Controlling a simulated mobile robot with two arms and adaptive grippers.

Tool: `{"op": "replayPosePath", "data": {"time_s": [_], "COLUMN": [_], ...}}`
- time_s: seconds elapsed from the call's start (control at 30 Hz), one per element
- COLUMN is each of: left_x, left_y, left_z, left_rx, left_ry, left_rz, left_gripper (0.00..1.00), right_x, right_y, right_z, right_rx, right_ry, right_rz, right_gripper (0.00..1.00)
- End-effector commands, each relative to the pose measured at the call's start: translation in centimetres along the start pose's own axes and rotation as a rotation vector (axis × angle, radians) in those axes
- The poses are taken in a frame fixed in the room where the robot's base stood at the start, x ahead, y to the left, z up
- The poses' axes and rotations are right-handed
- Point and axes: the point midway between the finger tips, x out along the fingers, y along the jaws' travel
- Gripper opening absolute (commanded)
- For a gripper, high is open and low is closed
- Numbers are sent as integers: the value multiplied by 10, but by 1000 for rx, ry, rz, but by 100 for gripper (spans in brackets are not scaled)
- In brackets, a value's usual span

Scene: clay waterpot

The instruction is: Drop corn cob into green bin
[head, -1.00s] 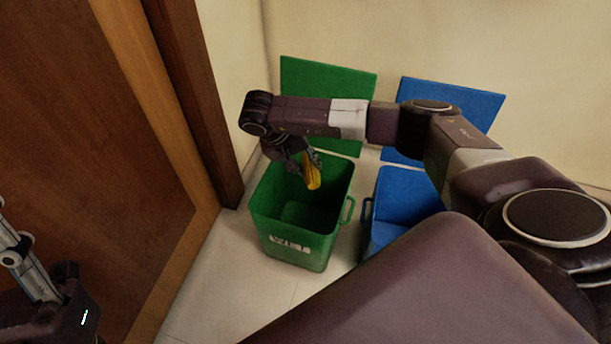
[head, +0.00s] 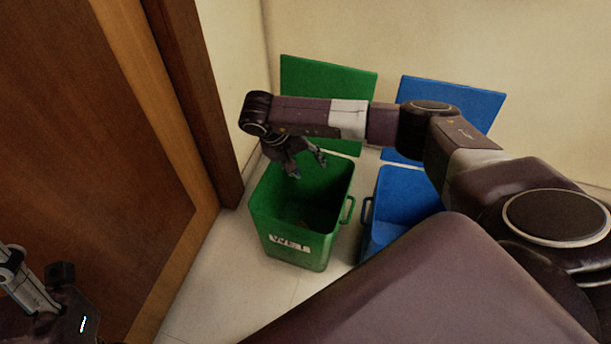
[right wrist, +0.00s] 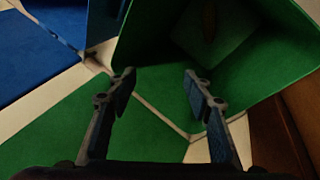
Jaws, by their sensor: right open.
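The green bin (head: 318,250), labelled "WET", stands open on the floor with its lid (head: 325,82) up behind it. My right gripper (head: 309,168) is over the bin's opening, with its fingers spread and nothing between them. The right wrist view also shows the gripper (right wrist: 160,78) open and empty, with the bin (right wrist: 150,40) beyond it. A dim, brownish long shape, seemingly the corn cob (right wrist: 209,20), lies inside the bin in shadow. My left gripper (head: 65,300) is partly in view at the lower left, and its fingers cannot be made out.
A blue bin (head: 390,235) stands close to the right of the green bin, its blue lid (head: 450,105) raised behind it. A wooden door (head: 100,150) and its frame are on the left. Some pale floor (head: 225,270) is clear in front of the green bin.

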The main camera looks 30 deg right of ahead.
Motion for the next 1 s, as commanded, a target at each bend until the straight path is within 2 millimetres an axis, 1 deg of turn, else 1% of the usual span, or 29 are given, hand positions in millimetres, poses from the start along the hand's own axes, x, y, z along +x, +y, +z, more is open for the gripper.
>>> {"op": "replayPosePath", "data": {"time_s": [0.07,0.17,0.27,0.5,0.63,0.8,1.0], "left_x": [0,0,0,0,0,0,0], "left_y": [0,0,0,0,0,0,0], "left_z": [0,0,0,0,0,0,0], "left_rx": [1,1,1,0,0,0,0], "left_ry": [1,1,1,1,0,0,0], "left_rz": [-1,-1,0,0,0,0,0], "left_gripper": [40,40,40,40,40,40,40], "right_x": [-2,-12,-30,-82,-103,-118,-120], "right_y": [0,0,0,-1,-1,0,0], "right_z": [0,-1,-1,-1,-1,0,0], "right_rx": [0,0,-1,0,-1,0,0], "right_ry": [1,2,4,4,3,1,0], "right_rz": [-1,-1,-2,-2,-2,-1,0], "right_gripper": [46,46,46,46,46,46,46]}}
